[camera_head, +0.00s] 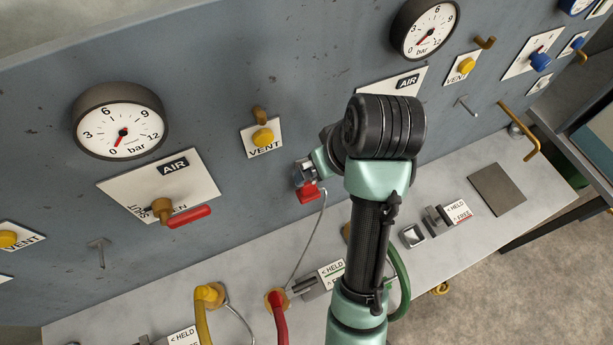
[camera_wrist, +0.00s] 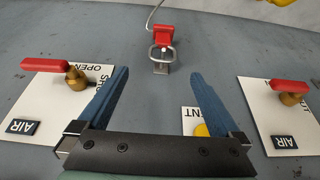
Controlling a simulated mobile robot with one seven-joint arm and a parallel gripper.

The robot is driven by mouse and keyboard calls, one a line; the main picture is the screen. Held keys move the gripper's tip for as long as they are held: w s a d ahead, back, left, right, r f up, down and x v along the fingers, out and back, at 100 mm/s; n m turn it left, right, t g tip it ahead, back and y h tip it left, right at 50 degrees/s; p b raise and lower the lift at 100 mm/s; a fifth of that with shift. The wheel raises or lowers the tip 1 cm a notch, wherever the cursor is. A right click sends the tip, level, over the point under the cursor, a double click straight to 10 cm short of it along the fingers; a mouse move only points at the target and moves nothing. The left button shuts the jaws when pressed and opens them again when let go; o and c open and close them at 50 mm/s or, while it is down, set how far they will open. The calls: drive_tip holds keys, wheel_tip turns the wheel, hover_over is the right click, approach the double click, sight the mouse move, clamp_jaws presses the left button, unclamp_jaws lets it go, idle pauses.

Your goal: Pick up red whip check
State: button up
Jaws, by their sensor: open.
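The red whip check (camera_head: 307,194) hangs against the grey panel below my gripper's end in the head view, with a thin grey cable running down from it. In the wrist view, the red whip check (camera_wrist: 163,35) has a metal loop on a small peg (camera_wrist: 160,67), and its cable leads up out of the picture. My gripper (camera_wrist: 159,76) is open and empty. Its two blue fingers point at the panel, one on each side of the peg; the red body shows beyond the fingertips, untouched. In the head view my gripper (camera_head: 302,174) is partly hidden by my wrist.
Red-handled AIR valves (camera_wrist: 62,70) (camera_wrist: 287,88) flank the fingers in the wrist view. A yellow VENT knob (camera_wrist: 202,130) shows near the gripper base. A red hose (camera_head: 279,315) and a yellow hose (camera_head: 203,315) rise from the ledge. Gauges (camera_head: 120,130) line the panel.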

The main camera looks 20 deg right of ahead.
drive_tip(key=b, duration=0.2)
approach(308, 184)
drive_tip(key=w+f, duration=0.1)
drive_tip(key=p+x, duration=0.1)
drive_tip(key=x, duration=0.1)
drive_tip(key=w+p+x, duration=0.1)
drive_tip(key=x, duration=0.1)
drive_tip(key=shift+p, duration=0.35)
drive_tip(key=shift+w+f, duration=0.25)
drive_tip(key=shift+f, duration=0.3)
clamp_jaws()
